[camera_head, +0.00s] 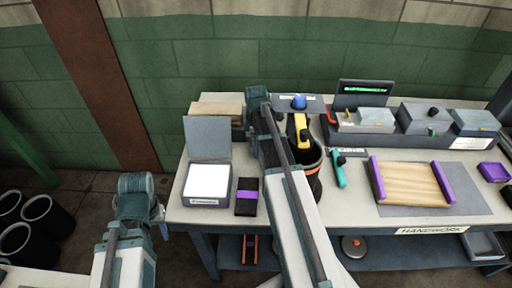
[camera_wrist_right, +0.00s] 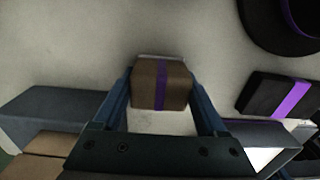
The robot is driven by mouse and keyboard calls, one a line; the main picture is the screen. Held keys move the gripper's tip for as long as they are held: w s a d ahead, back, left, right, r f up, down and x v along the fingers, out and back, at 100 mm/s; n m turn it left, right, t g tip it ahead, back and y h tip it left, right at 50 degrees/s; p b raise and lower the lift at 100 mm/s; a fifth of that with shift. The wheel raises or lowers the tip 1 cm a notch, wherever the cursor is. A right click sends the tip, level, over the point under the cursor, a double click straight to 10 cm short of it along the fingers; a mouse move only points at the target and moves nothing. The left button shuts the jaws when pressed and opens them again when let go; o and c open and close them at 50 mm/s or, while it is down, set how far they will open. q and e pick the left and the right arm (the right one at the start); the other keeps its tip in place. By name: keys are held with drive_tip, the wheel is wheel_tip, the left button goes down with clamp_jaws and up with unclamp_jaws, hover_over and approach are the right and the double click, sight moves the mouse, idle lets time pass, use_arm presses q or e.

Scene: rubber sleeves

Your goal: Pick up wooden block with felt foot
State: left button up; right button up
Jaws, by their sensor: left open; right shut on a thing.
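A brown wooden block (camera_wrist_right: 160,85) with a purple band sits between the fingers of my right gripper (camera_wrist_right: 162,92) in the right wrist view. The gripper is shut on it, and a thin pale grey edge shows at the block's far end. In the head view my right gripper (camera_head: 257,108) is over the back part of the table, and I cannot make out the block there. My left gripper (camera_head: 138,200) is open, off the table's left front corner; its fingertips are hard to see.
A grey box with a raised lid (camera_head: 208,150) and a black case with a purple band (camera_head: 246,196) stand at the table's left. A dark pot (camera_head: 314,180) is partly behind my right arm. A wooden board (camera_head: 410,184) lies on a grey mat (camera_head: 455,202).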

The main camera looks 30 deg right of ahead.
drive_tip(key=shift+c, duration=1.2)
drive_tip(key=shift+r, duration=0.15)
wheel_tip(320, 180, up, 10)
drive_tip(key=p, duration=1)
drive_tip(key=o, duration=0.7)
drive_tip(key=c, duration=0.5)
